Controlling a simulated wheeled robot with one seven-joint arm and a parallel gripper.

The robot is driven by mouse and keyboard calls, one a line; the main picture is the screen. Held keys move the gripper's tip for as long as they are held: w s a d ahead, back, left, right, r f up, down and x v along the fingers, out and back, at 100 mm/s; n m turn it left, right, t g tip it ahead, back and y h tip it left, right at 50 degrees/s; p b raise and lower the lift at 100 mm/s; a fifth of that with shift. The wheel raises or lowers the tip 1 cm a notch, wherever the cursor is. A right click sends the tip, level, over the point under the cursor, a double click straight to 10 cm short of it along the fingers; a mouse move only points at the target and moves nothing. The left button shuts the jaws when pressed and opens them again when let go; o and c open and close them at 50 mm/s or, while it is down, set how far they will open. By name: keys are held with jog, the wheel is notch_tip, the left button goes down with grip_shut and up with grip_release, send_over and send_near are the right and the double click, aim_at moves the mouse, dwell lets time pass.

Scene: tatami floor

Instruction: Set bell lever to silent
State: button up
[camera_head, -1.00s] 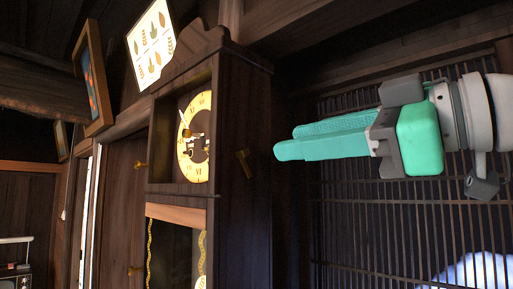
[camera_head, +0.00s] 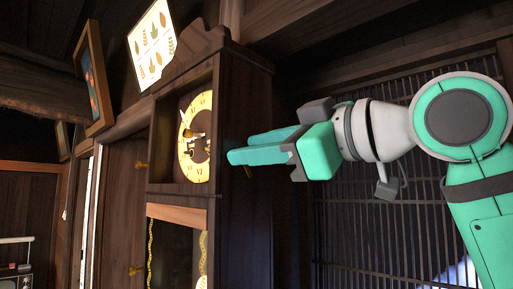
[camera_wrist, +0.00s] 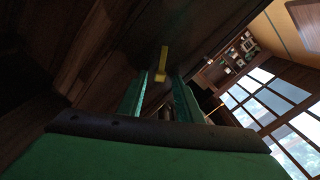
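The bell lever is a small brass lever on the dark side panel of the tall wooden clock (camera_head: 245,90). In the head view my gripper (camera_head: 240,149) is in front of it and hides most of it. In the wrist view the lever (camera_wrist: 161,61) stands out clearly, just beyond and roughly between the two green fingertips of my gripper (camera_wrist: 160,82). The fingers are apart, with nothing held. I cannot tell whether either finger touches the lever.
The clock's gold dial (camera_head: 194,140) faces left of the side panel. A white card with leaf pictures (camera_head: 152,46) is above the clock. A framed picture (camera_head: 92,78) hangs at the left. A slatted lattice (camera_head: 365,235) is behind my arm at the right.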

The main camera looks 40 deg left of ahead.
jog(key=shift+w, duration=0.1)
grip_shut()
jog(key=shift+s+f+n, duration=0.2)
jog(key=shift+s+n, duration=0.2)
jog(key=shift+n, duration=0.4)
jog(key=shift+o, duration=0.6)
grip_release()
jog(key=d, duration=1)
jog(key=shift+s+d, duration=0.4)
jog(key=shift+s, duration=0.05)
